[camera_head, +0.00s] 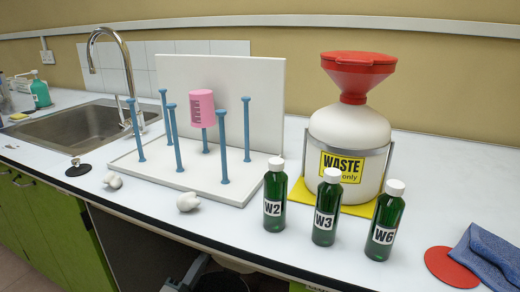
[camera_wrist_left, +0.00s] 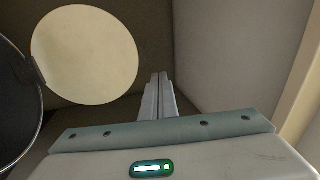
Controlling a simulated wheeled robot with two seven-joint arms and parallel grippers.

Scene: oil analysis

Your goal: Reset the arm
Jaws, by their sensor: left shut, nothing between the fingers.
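My left gripper (camera_wrist_left: 159,88) shows in the left wrist view with its two fingers together and nothing between them. It is clear of the bench objects, in a dim space beside a round pale disc (camera_wrist_left: 85,55). Neither gripper shows in the head view, and my right gripper is in no view. Three green bottles with white caps, W2 (camera_head: 275,195), W3 (camera_head: 327,207) and W6 (camera_head: 385,221), stand upright on the bench.
A drying rack (camera_head: 130,162) with blue pegs holds an upturned pink cup (camera_head: 202,108). A white waste container (camera_head: 340,128) with a red funnel (camera_head: 357,75) stands behind the bottles. A sink (camera_head: 75,127), red disc (camera_head: 452,267) and blue cloth (camera_head: 490,252) are also on the bench.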

